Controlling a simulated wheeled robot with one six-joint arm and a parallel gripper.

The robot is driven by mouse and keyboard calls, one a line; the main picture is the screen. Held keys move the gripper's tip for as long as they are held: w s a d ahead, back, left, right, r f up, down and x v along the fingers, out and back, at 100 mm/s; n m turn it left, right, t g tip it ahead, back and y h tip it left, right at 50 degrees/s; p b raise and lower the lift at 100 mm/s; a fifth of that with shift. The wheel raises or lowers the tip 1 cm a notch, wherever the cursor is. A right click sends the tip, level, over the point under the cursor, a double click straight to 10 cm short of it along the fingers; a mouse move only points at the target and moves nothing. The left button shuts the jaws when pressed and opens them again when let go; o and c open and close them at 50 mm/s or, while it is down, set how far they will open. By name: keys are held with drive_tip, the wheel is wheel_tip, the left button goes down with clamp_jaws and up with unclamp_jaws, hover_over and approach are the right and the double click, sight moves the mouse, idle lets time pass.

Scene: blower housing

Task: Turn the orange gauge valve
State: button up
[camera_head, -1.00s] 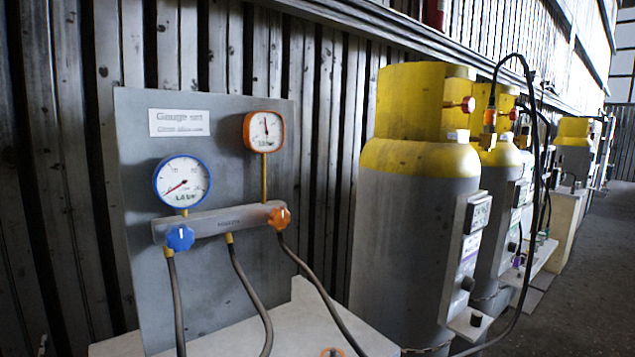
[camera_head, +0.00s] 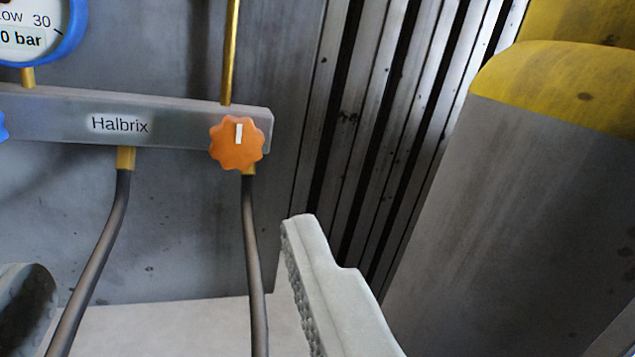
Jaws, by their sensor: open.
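The orange gauge valve (camera_head: 236,143) is a scalloped knob with a white mark pointing almost straight up. It sits at the right end of the grey manifold bar (camera_head: 70,118) labelled Halbrix. A brass stem rises behind it and a dark hose hangs below. My gripper (camera_head: 162,262) is open at the bottom of the view. Its light grey, ridged right finger (camera_head: 325,285) stands below and right of the valve. A dark rounded part at the lower left edge looks like the other finger.
The blue-rimmed gauge (camera_head: 35,32) is cut off at top left, and a sliver of the blue knob (camera_head: 2,127) shows below it. Another hose (camera_head: 105,235) hangs from the bar's middle. A grey, yellow-topped cylinder (camera_head: 510,200) stands at right, before the corrugated wall.

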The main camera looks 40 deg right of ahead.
drive_tip(key=d+f, duration=0.2)
drive_tip(key=d, duration=0.1)
approach(237, 148)
drive_tip(key=x, duration=1)
drive_tip(key=shift+w, duration=0.1)
drive_tip(key=c, duration=1)
